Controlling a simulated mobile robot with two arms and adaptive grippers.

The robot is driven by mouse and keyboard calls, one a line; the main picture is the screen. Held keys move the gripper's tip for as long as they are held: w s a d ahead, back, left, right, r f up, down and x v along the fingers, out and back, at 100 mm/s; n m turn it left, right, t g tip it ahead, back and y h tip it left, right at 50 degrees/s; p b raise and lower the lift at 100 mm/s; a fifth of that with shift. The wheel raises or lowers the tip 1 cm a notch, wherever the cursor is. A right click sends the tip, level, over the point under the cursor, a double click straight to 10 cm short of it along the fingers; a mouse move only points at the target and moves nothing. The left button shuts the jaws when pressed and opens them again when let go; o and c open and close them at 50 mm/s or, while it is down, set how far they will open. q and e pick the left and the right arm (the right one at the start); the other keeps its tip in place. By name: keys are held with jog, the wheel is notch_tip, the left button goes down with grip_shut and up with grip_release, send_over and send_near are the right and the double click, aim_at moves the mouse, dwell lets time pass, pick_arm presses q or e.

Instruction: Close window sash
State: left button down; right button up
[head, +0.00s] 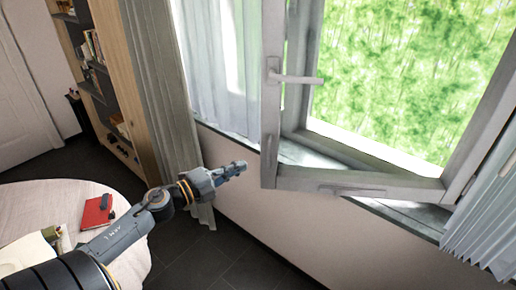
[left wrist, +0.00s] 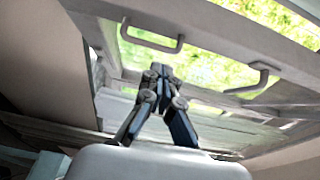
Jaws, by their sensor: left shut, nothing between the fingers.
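The grey window sash (head: 272,120) stands open into the room, hinged at its right side. A lever handle (head: 295,79) sits on its left stile, and a low pull handle (head: 352,191) is on its bottom rail. My left gripper (head: 240,167) is shut and empty, just left of the sash's lower left corner, with a gap visible between them. In the left wrist view the shut fingertips (left wrist: 160,70) point toward the sash (left wrist: 205,22). Two handles show there, one upper left (left wrist: 150,46) and one at right (left wrist: 254,86). My right gripper is out of view.
The window sill (head: 240,140) runs below the opening. Curtains hang at left (head: 165,80) and right (head: 490,215). A round table (head: 40,205) with a red book (head: 96,212) is at lower left. A bookshelf (head: 100,80) stands behind. The dark floor below the window is clear.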

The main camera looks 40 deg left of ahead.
pick_arm(q)
jog(key=w+p, duration=0.2)
jog(key=w, duration=0.7)
jog(key=shift+w+d, duration=0.15)
jog(key=shift+w, duration=0.15)
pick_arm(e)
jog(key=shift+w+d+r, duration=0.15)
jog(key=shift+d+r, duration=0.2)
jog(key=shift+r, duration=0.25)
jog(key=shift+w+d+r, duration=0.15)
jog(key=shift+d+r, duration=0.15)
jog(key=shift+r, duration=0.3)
